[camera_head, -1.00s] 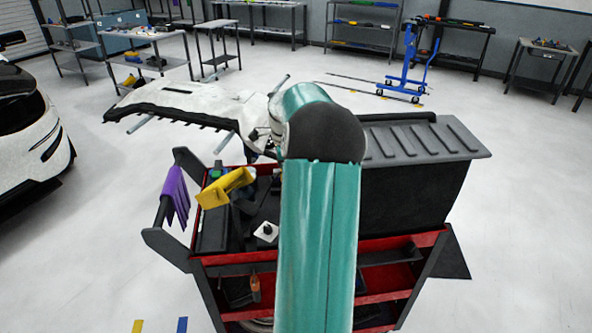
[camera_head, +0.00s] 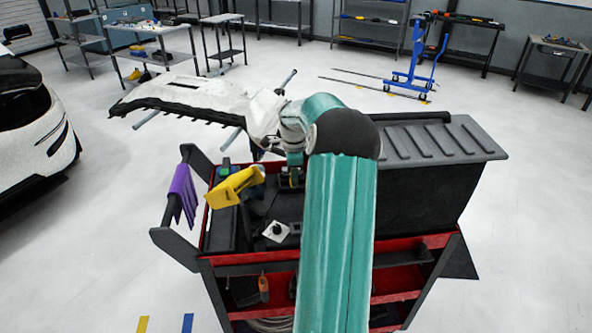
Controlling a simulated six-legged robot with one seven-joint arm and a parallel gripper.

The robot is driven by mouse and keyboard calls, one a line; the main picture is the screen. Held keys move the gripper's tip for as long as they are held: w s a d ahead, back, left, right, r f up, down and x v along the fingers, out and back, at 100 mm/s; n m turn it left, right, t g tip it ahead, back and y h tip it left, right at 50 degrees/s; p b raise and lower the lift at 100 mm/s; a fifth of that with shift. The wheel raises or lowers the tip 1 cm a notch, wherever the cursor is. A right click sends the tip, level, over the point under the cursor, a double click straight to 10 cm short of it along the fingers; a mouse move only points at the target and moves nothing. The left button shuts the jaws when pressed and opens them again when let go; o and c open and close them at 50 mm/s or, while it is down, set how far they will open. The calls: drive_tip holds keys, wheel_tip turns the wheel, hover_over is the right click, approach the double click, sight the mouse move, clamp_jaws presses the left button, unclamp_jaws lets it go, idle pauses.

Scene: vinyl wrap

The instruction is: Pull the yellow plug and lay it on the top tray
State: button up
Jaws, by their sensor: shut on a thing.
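My teal arm crosses the middle of the picture and hides part of the cart. My gripper (camera_head: 290,180) shows small and dark beside the arm, pointing down over the top tray (camera_head: 262,212) of the red and black cart. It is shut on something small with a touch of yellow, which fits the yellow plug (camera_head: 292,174). The plug's shape and whether it touches the tray are too small to tell. No socket can be made out.
On the tray's left stand a yellow tool (camera_head: 235,187), dark boxes and a white square piece with a dark knob (camera_head: 276,231). Purple cloths (camera_head: 183,193) hang on the cart's handle. A white bumper (camera_head: 190,98) lies behind.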

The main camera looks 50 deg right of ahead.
drive_tip(key=shift+s+f, duration=0.15)
drive_tip(key=shift+f, duration=1.1)
drive_tip(key=shift+d+f, duration=0.1)
drive_tip(key=shift+f, duration=2.25)
drive_tip(key=shift+f, duration=0.7)
drive_tip(key=o, duration=1)
